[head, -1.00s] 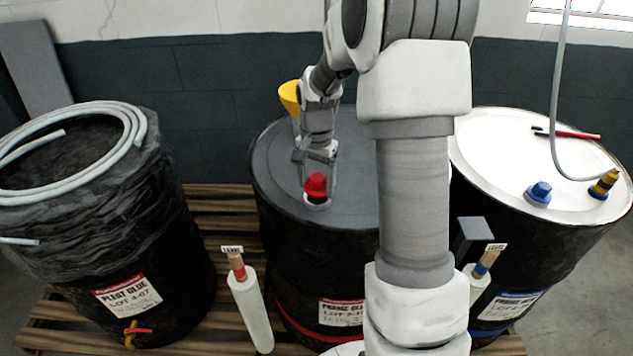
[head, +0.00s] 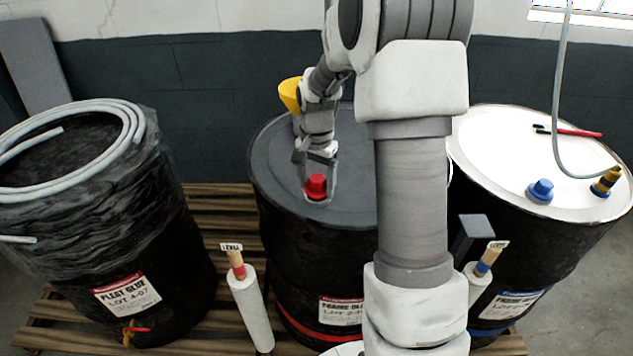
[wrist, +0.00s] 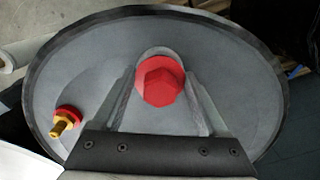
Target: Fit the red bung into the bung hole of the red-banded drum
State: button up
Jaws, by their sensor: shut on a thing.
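The red bung (head: 316,187), with a hexagonal head, sits at the bung hole near the front of the grey lid (head: 285,165) of the red-banded drum (head: 290,260). My gripper (head: 318,190) is shut on the bung, its fingers reaching down to the lid on both sides. In the wrist view, the bung (wrist: 159,82) is between the two fingers, with a pale rim showing behind it. The bung looks upright and low at the lid. The bung and fingers hide the hole, so its exact depth cannot be told.
A yellow funnel (head: 289,95) stands behind my gripper. A brass fitting with a red collar (wrist: 66,122) is on the same lid. A white-topped drum (head: 500,160) with a blue bung (head: 541,190) stands right. A wrapped drum with coiled hose (head: 140,130) stands left.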

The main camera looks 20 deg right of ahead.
aim_at(317, 179)
jog(key=shift+f, duration=0.4)
jog(key=o, duration=1.3)
jog(key=shift+c, duration=0.2)
jog(key=shift+r, duration=0.1)
notch_tip(317, 179, up, 17)
jog(key=shift+r, duration=0.15)
